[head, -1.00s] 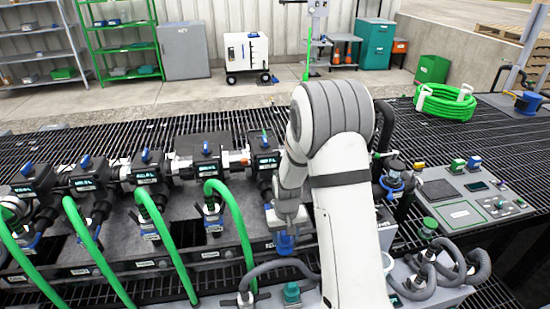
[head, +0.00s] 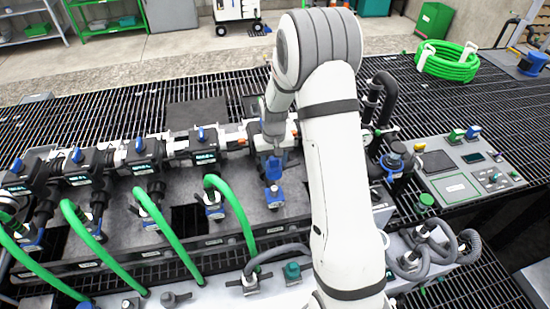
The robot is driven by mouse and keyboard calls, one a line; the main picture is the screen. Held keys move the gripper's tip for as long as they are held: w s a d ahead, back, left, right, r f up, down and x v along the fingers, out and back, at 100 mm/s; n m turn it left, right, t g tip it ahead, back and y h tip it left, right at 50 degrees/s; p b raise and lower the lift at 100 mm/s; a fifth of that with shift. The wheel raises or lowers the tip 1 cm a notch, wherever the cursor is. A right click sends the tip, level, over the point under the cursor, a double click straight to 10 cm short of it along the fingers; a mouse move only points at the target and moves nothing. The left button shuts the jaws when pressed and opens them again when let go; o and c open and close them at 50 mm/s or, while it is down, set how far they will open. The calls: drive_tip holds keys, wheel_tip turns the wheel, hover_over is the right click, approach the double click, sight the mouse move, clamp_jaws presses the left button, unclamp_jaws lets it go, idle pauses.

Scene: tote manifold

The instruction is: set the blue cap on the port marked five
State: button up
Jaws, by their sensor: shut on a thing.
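My gripper (head: 272,150) points down over the right part of the manifold, just left of my large white arm link. It is shut on the blue cap (head: 273,166), which hangs below the fingers. Directly below the cap in the picture is a blue fitting (head: 274,197) on the rightmost port of the row, which has no green hose. Cap and fitting look close; I cannot tell whether they touch. My arm hides the valve behind this port. The port markings are too small to read.
Green hoses (head: 232,205) run from the other ports toward the front. Black valves with blue handles (head: 203,148) stand in a row behind. A control panel (head: 465,168) lies at right, with a black elbow pipe (head: 385,95) beside my arm. Grey hoses (head: 425,240) lie at front right.

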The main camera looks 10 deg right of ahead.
sight(274, 166)
drive_tip(key=shift+f+b, duration=3.7)
drive_tip(key=shift+f, duration=1.75)
drive_tip(key=o, duration=1.1)
wheel_tip(274, 166, up, 7)
drive_tip(key=shift+f+b, duration=0.2)
drive_tip(key=shift+b, duration=0.1)
drive_tip(key=shift+r, duration=0.65)
